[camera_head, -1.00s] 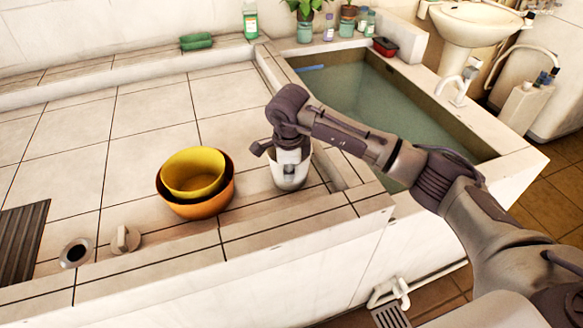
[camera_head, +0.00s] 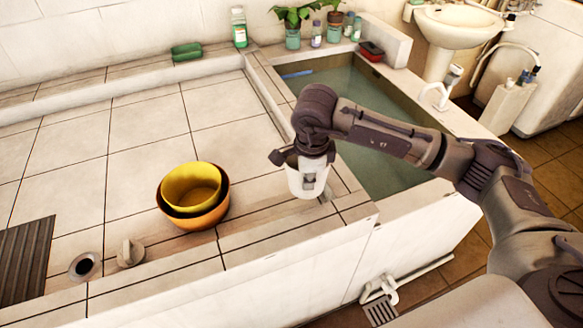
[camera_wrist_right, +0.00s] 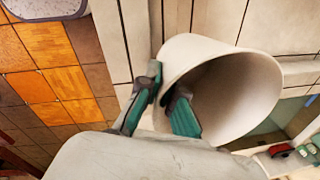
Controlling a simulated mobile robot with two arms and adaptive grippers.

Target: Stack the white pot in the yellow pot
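The white pot (camera_head: 304,186) is in my right gripper (camera_head: 309,176), near the front edge of the tiled counter. In the right wrist view the green-padded fingers (camera_wrist_right: 164,98) straddle the rim of the white pot (camera_wrist_right: 238,85), one inside and one outside. The pot's mouth faces up toward the gripper in the head view. The yellow pot (camera_head: 190,186) is nested in an orange bowl (camera_head: 205,220) on the counter, left of and apart from the white pot. The left gripper is out of view.
A water-filled basin (camera_head: 365,120) lies behind my right arm. A drain hole (camera_head: 84,266) and a small knob (camera_head: 130,253) are at the front left, beside a dark grate (camera_head: 25,262). Bottles and plants stand along the back. The tiles behind the bowls are clear.

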